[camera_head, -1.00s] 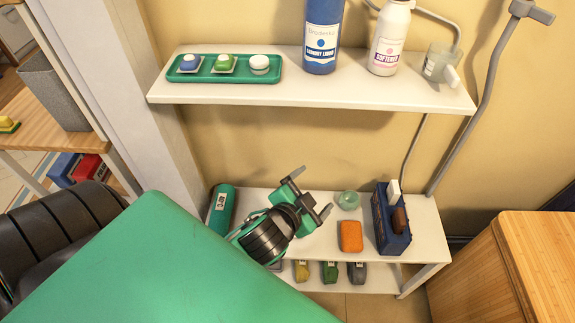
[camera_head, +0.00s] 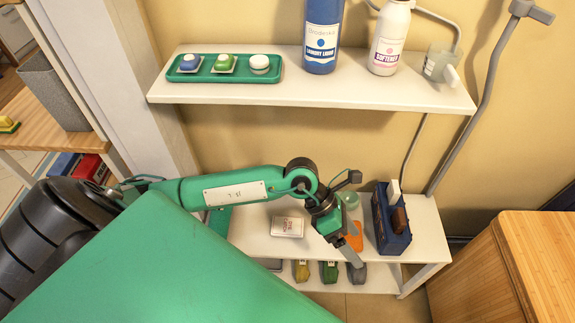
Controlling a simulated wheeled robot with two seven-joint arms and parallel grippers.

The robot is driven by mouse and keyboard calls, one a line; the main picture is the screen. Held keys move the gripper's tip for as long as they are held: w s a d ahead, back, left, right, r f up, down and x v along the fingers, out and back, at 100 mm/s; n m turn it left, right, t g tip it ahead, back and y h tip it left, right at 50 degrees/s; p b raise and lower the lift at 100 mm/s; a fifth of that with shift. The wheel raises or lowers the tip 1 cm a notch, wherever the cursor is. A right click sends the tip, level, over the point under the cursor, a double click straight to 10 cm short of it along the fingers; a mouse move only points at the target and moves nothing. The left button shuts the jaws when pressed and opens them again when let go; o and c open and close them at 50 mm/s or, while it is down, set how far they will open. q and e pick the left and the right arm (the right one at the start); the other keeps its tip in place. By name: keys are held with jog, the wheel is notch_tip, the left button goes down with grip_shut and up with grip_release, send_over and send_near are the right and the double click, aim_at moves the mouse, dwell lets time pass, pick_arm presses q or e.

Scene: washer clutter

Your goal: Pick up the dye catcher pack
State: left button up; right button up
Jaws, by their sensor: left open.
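The dye catcher pack (camera_head: 288,226) is a small white box with dark and red print. It lies flat on the lower white shelf, left of the middle. My left gripper (camera_head: 352,216) is open and empty, its fingers spread one above the other in the picture. It is to the right of the pack, apart from it, in front of an orange block (camera_head: 354,236) that it partly hides. My left forearm passes just above the pack in the picture. My right gripper is not in view.
A dark blue caddy (camera_head: 389,225) with items stands at the right of the lower shelf (camera_head: 425,235); a greenish glass bowl (camera_head: 348,199) is behind my gripper. Several coloured items sit below. An upper shelf (camera_head: 310,92) holds a green tray (camera_head: 203,77), bottles and a cup.

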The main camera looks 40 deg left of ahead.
pick_arm(q)
jog(key=w+a+f+m+y, duration=0.1)
jog(key=a+f+y, duration=0.15)
jog(key=a, duration=0.25)
jog(key=w+a+f+y, duration=0.2)
jog(key=a+y, duration=0.1)
jog(key=a, duration=0.1)
jog(key=y+b, duration=0.1)
jog(key=y, duration=0.3)
send_over(296, 226)
jog(key=f, duration=0.8)
jog(key=shift+s+f, duration=0.1)
jog(key=shift+s, duration=0.15)
jog(key=shift+w+f+b, duration=0.15)
jog(key=shift+f+b, duration=0.1)
jog(key=shift+f, duration=1.25)
jog(key=shift+w+f+b, duration=0.1)
jog(key=shift+f+b, duration=0.1)
jog(key=shift+f, duration=1.3)
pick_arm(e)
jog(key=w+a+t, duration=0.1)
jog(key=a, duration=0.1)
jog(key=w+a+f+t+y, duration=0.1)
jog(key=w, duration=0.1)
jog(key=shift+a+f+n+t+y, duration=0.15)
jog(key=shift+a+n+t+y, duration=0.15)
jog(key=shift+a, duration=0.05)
pick_arm(q)
jog(key=shift+c, duration=0.4)
jog(key=c, duration=1)
